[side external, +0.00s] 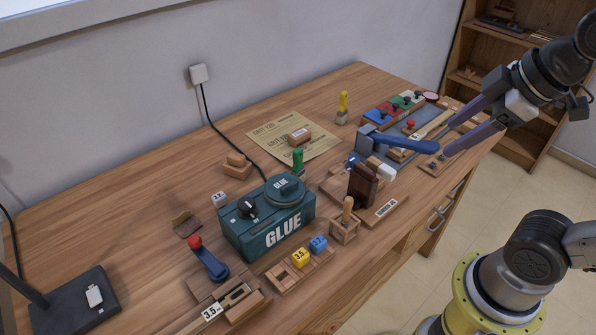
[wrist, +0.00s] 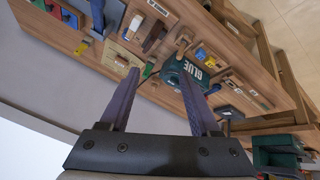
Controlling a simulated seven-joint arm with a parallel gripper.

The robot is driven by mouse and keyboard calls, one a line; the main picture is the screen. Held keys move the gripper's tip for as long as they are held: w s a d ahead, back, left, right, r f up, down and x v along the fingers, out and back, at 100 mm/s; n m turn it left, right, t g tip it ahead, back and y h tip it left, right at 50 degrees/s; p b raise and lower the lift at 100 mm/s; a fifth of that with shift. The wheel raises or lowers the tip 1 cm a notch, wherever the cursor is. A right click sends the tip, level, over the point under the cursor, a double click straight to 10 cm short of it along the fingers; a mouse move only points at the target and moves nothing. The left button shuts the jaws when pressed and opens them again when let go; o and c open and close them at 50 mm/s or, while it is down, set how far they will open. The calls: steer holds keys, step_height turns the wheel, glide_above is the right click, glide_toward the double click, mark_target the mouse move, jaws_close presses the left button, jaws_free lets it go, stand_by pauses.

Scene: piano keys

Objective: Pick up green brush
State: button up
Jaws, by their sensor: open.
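The green brush (side external: 298,160) stands upright on the wooden desk, behind the teal glue machine and at the front edge of a tan paper sheet. In the wrist view the green brush (wrist: 148,70) shows small, just right of my left fingertip. My gripper (side external: 449,139) is open and empty, high at the right in the side view, over the desk's right end and well away from the brush. In the wrist view its two dark fingers (wrist: 159,76) are spread apart.
The teal glue machine (side external: 268,222) stands in front of the brush. A wooden block (side external: 300,136) lies on the paper behind it. A yellow-handled brush (side external: 343,107) stands farther back. A blue-levered tool (side external: 385,143) and a dark brown block (side external: 362,186) stand to the right. The desk's back left is mostly clear.

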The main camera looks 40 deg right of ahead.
steer(key=w+r+n, duration=0.4)
steer(key=w, duration=0.2)
steer(key=n+g, duration=0.5)
steer(key=n, duration=0.5)
glide_above(299, 150)
step_height(299, 150, down, 14)
steer(key=shift+g, duration=0.5)
step_height(299, 150, down, 12)
steer(key=shift+f, duration=0.25)
steer(key=shift+w+f, duration=0.1)
steer(key=shift+f, duration=2.7)
jaws_close()
